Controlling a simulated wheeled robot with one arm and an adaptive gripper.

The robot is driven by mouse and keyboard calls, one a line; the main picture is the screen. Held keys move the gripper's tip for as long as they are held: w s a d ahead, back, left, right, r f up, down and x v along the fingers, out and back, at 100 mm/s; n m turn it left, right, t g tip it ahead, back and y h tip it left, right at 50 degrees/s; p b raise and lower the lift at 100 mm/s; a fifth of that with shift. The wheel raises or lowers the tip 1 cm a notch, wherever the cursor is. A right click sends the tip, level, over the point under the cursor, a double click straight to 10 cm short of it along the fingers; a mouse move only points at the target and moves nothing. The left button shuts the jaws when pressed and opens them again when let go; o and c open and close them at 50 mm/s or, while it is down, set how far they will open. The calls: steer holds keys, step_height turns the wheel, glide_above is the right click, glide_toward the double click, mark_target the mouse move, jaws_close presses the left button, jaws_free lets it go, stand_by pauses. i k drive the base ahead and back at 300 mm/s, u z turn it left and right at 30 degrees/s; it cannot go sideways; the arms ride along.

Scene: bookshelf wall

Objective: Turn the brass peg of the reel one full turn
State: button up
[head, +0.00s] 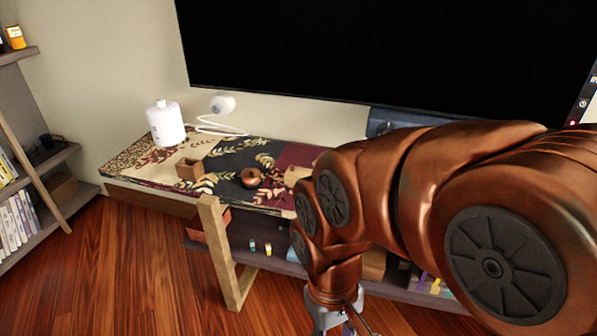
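A small round copper-coloured object (252,178) sits on the patterned cloth of the low bench. It may be the reel, but it is too small in the picture to be sure. A brass peg cannot be made out on it. My gripper (345,328) points downward at the bottom edge, in front of the bench and lower right of the round object, well apart from it. Its fingertips are cut off by the frame edge, so I cannot tell whether it is open or shut. My copper-coloured arm hides the right part of the bench top.
A wooden box (190,169) and a white canister (166,123) with a cable stand left on the bench (120,160). A tan block (295,175) is partly behind my arm. A large black screen (390,50) hangs behind. A bookshelf (40,180) stands left. Floor (130,270) is clear front left.

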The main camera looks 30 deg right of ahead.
mark_target(252, 178)
steer(key=z, duration=0.4)
steer(key=i, duration=0.7)
steer(key=u, duration=1.15)
steer(key=i, duration=0.3)
steer(key=u, duration=0.25)
